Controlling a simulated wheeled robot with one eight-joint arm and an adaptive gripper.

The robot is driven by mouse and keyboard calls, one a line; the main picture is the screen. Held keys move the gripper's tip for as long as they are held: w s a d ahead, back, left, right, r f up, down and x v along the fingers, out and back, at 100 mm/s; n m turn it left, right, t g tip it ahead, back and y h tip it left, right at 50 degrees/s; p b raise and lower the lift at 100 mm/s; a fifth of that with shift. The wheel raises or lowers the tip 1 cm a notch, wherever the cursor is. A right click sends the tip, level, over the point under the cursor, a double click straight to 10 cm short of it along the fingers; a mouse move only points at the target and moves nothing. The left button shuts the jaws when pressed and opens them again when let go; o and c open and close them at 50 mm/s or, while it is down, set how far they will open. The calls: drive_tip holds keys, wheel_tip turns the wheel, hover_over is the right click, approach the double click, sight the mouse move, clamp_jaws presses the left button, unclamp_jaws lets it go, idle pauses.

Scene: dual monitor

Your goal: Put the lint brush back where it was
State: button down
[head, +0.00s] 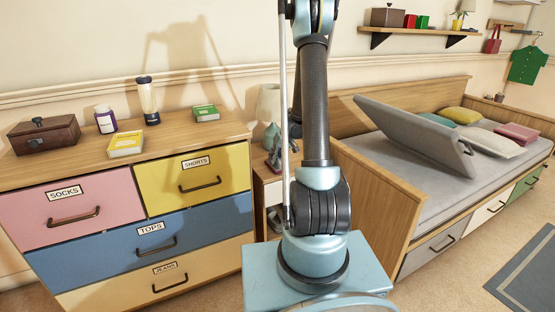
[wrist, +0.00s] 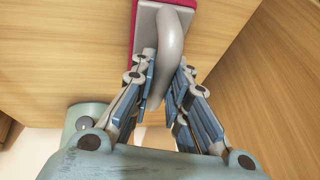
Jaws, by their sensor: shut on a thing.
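The lint brush (wrist: 173,28) is in the wrist view, at the top centre. It has a curved grey handle, a pale back plate and a dark pink edge. My gripper (wrist: 166,64) is shut on the handle, with blue-padded fingers on both sides of it. The brush head is in front of a light wooden surface (wrist: 75,50); I cannot tell whether they touch. The far end of the head is cut off by the top edge of the view. In the head view my arm blocks much of the middle, and I cannot clearly make out the brush there.
A dresser (head: 212,228) with labelled drawers stands left, with a wooden box (head: 44,134), books and bottles on top. A small nightstand (head: 268,180) with a lamp (head: 268,103) stands between it and the daybed (head: 375,190). A shelf (head: 420,32) hangs above.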

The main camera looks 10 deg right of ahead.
drive_tip(key=c, duration=1.6)
unclamp_jaws()
drive_tip(key=shift+f, duration=0.1)
drive_tip(key=shift+o, duration=0.2)
